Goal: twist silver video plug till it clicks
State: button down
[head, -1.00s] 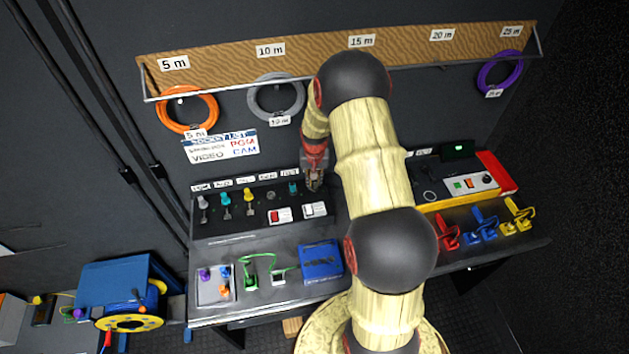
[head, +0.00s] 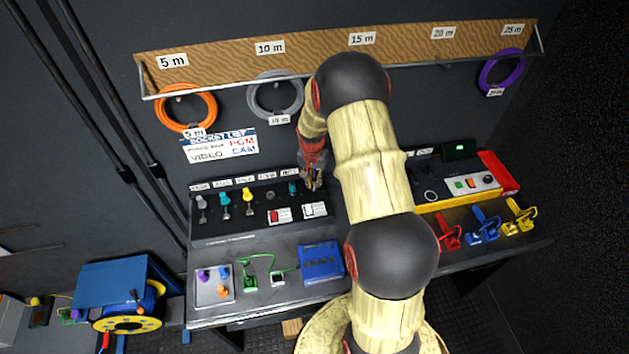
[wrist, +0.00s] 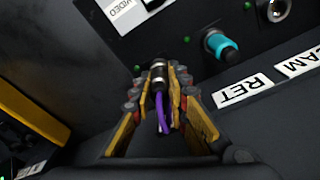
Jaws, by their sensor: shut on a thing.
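The silver video plug (wrist: 158,78) is a metal barrel with a purple cable (wrist: 162,112) trailing from its back. Its front end meets the dark panel (wrist: 90,70) near a green light; how deep it sits cannot be told. My gripper (wrist: 161,88) is shut on the plug, with a yellow-and-grey finger on each side of it. In the head view my gripper (head: 312,180) is at the right end of the upper row of plugs, and the plug is too small to make out there.
A teal plug (wrist: 222,47) sits in the panel close beside my gripper, near the RET label (wrist: 242,91). A bare metal socket (wrist: 276,10) is farther along. White and red switches (head: 280,216) are below in the head view. A blue box (head: 321,262) stands on the lower desk.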

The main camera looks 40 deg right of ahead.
jog(key=shift+m, duration=0.4)
jog(key=c, duration=1.7)
grip_release()
jog(key=shift+o, duration=0.2)
notch_tip(320, 180, up, 12)
jog(key=a, duration=0.1)
jog(key=shift+s+a, duration=0.15)
jog(key=shift+s, duration=0.25)
